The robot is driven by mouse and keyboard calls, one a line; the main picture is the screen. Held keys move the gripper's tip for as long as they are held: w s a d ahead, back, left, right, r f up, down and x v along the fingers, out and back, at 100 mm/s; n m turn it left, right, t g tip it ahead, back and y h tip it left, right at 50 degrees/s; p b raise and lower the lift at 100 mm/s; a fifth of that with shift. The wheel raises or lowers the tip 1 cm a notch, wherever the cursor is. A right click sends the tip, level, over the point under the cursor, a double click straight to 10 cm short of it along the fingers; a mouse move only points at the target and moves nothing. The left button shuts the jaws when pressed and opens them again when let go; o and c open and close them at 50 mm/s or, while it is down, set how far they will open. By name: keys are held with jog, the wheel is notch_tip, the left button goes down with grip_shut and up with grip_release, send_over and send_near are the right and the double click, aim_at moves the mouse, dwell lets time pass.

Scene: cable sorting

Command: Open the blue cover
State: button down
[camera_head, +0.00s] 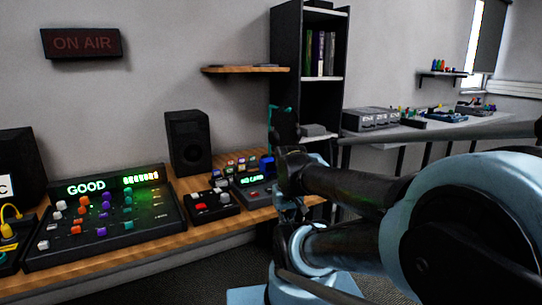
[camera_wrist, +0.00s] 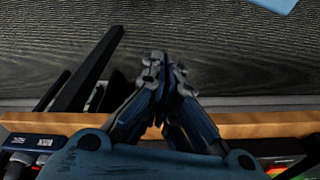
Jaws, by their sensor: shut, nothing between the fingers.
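A small blue piece (camera_head: 266,164), which looks like the blue cover, stands at the back right of a dark device with a lit green display (camera_head: 254,180) in the head view. It is small and partly behind my arm's edge, so I cannot tell whether it is open or shut. I cannot make it out in the wrist view. My gripper (camera_wrist: 166,65) is shut and empty in the wrist view, its fingertips above the dark floor beyond the wooden desk edge. In the head view my arm stands right of the device, and the fingertips are not clear.
The wooden desk (camera_head: 98,281) carries a mixing console (camera_head: 107,222), a small button box (camera_head: 212,207) and a black speaker (camera_head: 188,142). A tall dark shelf (camera_head: 287,60) stands behind my arm. Dark floor (camera_wrist: 245,60) lies open beyond the desk edge.

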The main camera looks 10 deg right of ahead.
jog(key=shift+w+a, duration=0.1)
jog(key=shift+a, duration=0.05)
notch_tip(320, 180, up, 18)
jog(key=n, duration=0.3)
send_over(268, 166)
jog(key=s+a, duration=0.3)
jog(key=s, duration=0.3)
jog(key=w, duration=1.2)
notch_tip(268, 166, down, 11)
jog(key=w+a, duration=0.1)
jog(key=w, duration=0.1)
jog(key=shift+s+d+r+n+y, duration=0.15)
jog(key=shift+s+d, duration=0.05)
jog(key=shift+s, duration=0.35)
jog(key=shift+s+d+r+n+y, duration=0.1)
jog(key=shift+s+d+r, duration=0.1)
jog(key=shift+s, duration=0.4)
jog(key=shift+s+d+r+n+y, duration=0.1)
jog(key=shift+s+d+n+y, duration=0.1)
jog(key=shift+s, duration=0.35)
